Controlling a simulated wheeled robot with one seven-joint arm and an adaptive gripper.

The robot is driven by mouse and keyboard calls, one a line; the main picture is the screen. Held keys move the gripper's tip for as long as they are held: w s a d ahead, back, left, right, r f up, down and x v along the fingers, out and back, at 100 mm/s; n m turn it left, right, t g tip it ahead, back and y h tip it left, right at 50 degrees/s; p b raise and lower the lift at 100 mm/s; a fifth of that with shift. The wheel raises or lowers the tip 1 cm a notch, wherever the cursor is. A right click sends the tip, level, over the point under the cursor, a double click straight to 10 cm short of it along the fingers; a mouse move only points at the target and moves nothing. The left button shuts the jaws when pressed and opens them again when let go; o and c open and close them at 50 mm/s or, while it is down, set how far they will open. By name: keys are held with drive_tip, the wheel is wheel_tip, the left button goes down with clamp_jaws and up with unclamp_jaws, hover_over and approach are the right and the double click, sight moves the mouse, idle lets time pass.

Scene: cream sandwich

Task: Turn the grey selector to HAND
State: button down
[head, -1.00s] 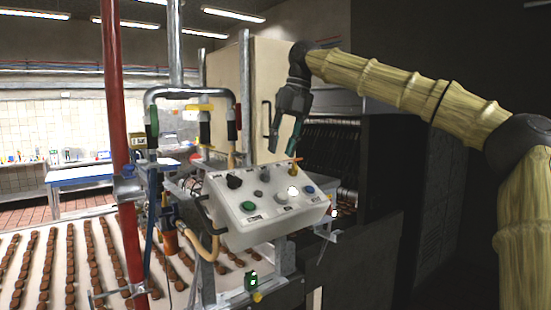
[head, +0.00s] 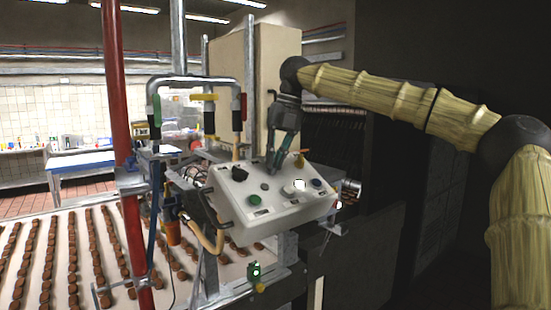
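The pale control box (head: 262,222) has a sloped face with several knobs and buttons. My gripper (head: 275,168) is at the upper middle of this face, pointing down, with its fingertips at or just above the surface. The grey selector stood at about this place earlier; the fingers now cover it, and I cannot tell its setting. The fingertips look close together, but I cannot tell whether they touch the selector. The labels are too small to read.
A red post (head: 115,90) stands left, beside the conveyor (head: 55,270).

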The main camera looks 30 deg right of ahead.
drive_tip(key=shift+r, duration=0.1)
drive_tip(key=n, duration=0.1)
drive_tip(key=n+h+p, duration=0.1)
drive_tip(key=n+h, duration=0.1)
drive_tip(key=n, duration=0.1)
drive_tip(key=shift+a+r+g+p, duration=0.1)
drive_tip(key=shift+a+g+p, duration=0.2)
drive_tip(key=shift+p, duration=0.1)
drive_tip(key=n+h, duration=0.1)
drive_tip(key=n, duration=0.2)
drive_tip(key=shift+a+h, duration=0.15)
drive_tip(key=shift+h, duration=0.25)
drive_tip(key=shift+a+n+t+h, duration=0.15)
drive_tip(key=shift+n+t+h, duration=0.4)
drive_tip(key=shift+n, duration=1.15)
drive_tip(key=shift+h, duration=0.25)
drive_tip(key=c, duration=1.5)
unclamp_jaws()
drive_tip(key=shift+s, duration=0.2)
drive_tip(key=shift+c, duration=0.2)
drive_tip(key=shift+w, duration=0.1)
